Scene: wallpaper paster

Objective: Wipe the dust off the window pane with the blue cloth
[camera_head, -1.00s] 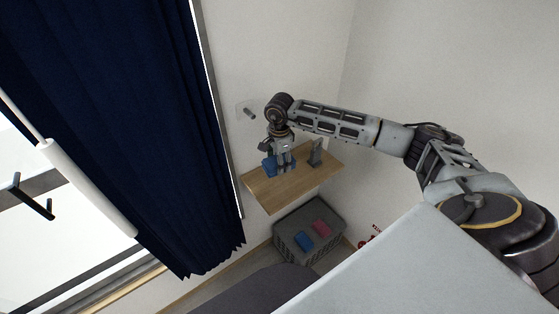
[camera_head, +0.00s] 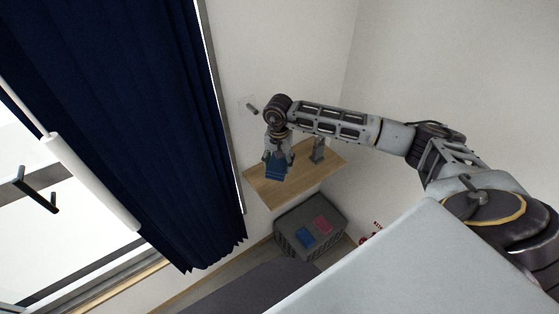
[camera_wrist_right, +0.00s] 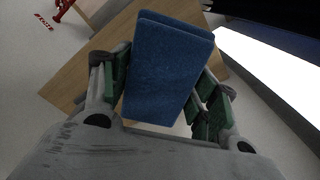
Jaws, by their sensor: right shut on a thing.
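The blue cloth (camera_head: 277,172) is a thick, folded pad. My right gripper (camera_head: 278,160) is shut on it, and the cloth shows over the wooden shelf. In the right wrist view the cloth (camera_wrist_right: 168,65) stands between the green-padded fingers of the right gripper (camera_wrist_right: 165,95). I cannot tell whether it touches the shelf. The window pane (camera_head: 75,225) is bright, at the far left, and partly out of view. I cannot make out dust on it. My left gripper is not in view.
A dark blue curtain (camera_head: 120,110) hangs between the window and the shelf (camera_head: 265,195). A white roll (camera_head: 90,183) crosses the window. A grey object (camera_head: 318,150) stands on the shelf. A grey crate (camera_head: 292,240) below bears blue and pink items. A wall peg (camera_head: 252,108) juts out nearby.

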